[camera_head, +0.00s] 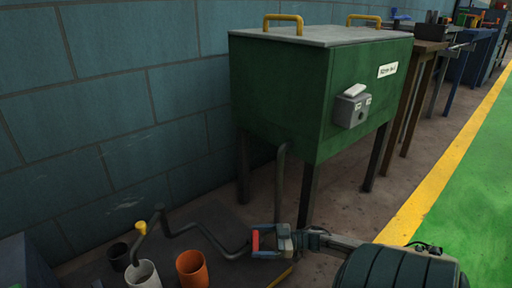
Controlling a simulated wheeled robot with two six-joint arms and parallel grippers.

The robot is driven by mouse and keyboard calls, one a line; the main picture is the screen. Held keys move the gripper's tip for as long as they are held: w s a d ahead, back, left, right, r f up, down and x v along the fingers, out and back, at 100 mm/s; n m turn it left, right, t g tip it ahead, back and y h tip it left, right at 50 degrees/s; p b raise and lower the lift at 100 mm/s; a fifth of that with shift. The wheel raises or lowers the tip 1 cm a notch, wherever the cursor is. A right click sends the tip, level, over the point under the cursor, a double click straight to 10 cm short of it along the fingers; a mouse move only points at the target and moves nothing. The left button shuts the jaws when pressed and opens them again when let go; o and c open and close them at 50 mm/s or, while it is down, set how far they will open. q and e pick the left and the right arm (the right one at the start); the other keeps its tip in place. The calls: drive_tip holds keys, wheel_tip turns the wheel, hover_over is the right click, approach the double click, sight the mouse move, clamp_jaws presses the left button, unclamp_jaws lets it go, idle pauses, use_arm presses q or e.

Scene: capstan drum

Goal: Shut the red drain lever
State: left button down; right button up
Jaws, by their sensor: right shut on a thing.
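The red drain lever (256,240) shows as a small red upright piece low in the head view, in front of the green tank (270,95). My right gripper (262,241) comes in from the right and is shut on it, with one finger above and one below. The lever's pivot and its link to the pipework are hard to make out. A dark bent pipe (185,229) runs left from near the lever to a yellow-tipped piece. My left gripper is not in view.
A white cup (143,276), an orange cup (192,268) and a black cup (118,256) stand at lower left. The tank has dark legs, a grey switch box (351,107) and yellow lid handles. Workbenches line the wall behind; green floor lies open at right.

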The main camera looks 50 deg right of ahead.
drive_tip(key=shift+d+n+g+y+b, duration=0.1)
drive_tip(key=shift+n+g+y+b, duration=0.2)
drive_tip(key=shift+n+g+y, duration=0.15)
drive_tip(key=o, duration=1.1)
drive_tip(key=shift+s, duration=0.1)
drive_tip(key=p+v, duration=0.3)
drive_tip(key=v, duration=0.4)
drive_tip(key=shift+s+d+f, duration=0.1)
drive_tip(key=shift+s+d, duration=0.05)
drive_tip(key=shift+d, duration=0.05)
